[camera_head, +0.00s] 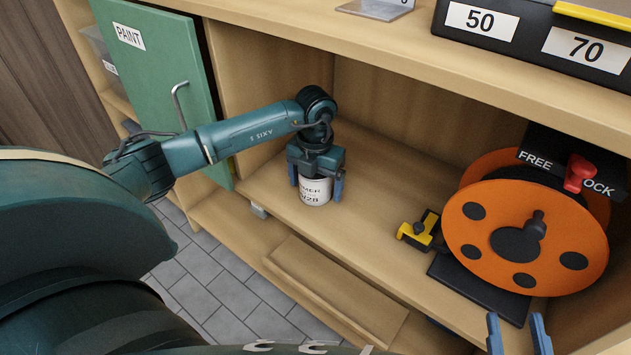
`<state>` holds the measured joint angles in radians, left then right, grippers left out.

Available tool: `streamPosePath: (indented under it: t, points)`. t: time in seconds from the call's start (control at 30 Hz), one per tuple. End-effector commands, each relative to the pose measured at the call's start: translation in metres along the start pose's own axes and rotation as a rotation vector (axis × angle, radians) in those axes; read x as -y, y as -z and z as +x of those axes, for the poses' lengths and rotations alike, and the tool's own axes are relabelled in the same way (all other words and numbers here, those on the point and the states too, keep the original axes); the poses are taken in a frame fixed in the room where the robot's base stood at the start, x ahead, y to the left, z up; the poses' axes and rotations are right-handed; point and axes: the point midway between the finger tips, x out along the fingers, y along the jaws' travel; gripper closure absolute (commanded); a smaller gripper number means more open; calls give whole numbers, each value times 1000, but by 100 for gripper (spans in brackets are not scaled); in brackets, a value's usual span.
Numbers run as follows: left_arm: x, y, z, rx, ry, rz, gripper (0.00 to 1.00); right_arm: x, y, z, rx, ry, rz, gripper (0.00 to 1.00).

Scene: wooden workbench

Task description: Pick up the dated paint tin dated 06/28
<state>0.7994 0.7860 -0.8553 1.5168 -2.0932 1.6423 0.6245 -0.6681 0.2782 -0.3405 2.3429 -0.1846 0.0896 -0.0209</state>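A small white-labelled paint tin (315,191) stands upright on the lower shelf, or just above it. Its label is partly covered; I can read "MER" and an ending "/28", but not the full date. My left gripper (316,186) reaches down over the tin from above, with one blue finger on each side of it. The fingers look close against its sides; whether they grip it I cannot tell. The tin's top is hidden under the gripper. My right gripper (518,338) shows at the bottom right, its two fingers apart and empty.
A green door marked PAINT (165,75) stands open at the left. An orange reel (525,235) and a yellow-black tool (420,232) are right of the tin. The upper shelf edge (420,65) overhangs the bay. Bare shelf lies between tin and tool.

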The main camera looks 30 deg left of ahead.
Motion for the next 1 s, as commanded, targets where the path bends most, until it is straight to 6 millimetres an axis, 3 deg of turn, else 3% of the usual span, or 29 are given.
streamPosePath:
  t: [0.67,0.87,1.0]
  points:
    - [0,0,0,0,1,0,69,0,0,0,1,0,0,64]
    - [0,0,-2,2,1,0,69,0,0,0,1,0,0,64]
    - [0,-1,-14,4,2,0,69,-1,5,0,0,1,-8,64]
